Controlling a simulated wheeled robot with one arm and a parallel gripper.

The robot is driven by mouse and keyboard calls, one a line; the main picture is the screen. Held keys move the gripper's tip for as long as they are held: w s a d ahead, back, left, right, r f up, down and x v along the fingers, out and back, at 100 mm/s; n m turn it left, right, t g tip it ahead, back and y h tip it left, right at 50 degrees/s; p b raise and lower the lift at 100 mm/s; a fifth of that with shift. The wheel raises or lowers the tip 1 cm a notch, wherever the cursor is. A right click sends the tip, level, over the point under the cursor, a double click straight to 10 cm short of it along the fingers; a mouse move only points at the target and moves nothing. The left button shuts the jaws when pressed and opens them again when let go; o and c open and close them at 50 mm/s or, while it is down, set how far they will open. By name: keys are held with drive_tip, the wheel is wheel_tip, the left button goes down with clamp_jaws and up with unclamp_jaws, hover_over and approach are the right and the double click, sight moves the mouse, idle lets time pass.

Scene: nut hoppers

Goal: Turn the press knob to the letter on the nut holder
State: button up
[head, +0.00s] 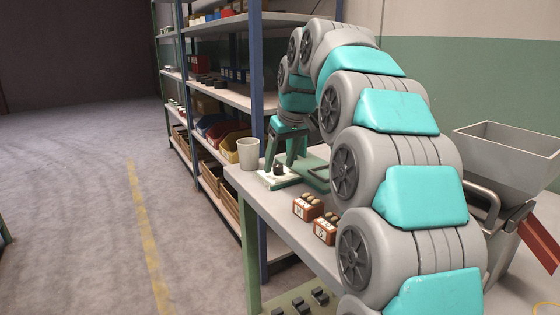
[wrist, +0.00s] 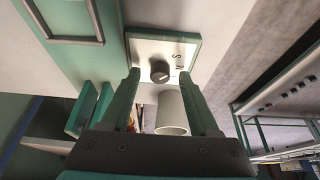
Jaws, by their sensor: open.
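The dark round press knob (wrist: 160,71) sits on a white plate (wrist: 146,48) with a green edge. Black letters, one like an S, are printed on the plate beside it. My gripper (wrist: 160,80) is open, with green fingers on either side of the knob in the picture and gaps to both. In the head view my gripper (head: 280,165) points down over the knob (head: 278,170). I cannot tell whether the fingertips reach down around it. Two reddish-brown nut holders, one farther (head: 307,207) and one nearer (head: 325,231), carry nuts and pale letter labels too small to read surely.
A pale cup (head: 248,154) stands at the bench's left edge, close to the plate. A grey hopper (head: 508,155) with a red chute (head: 541,240) is at the right. Shelves (head: 225,95) with bins stand behind. The floor at the left is clear.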

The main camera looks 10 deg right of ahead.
drive_tip(key=shift+f, duration=0.15)
clamp_jaws()
idle(0.5)
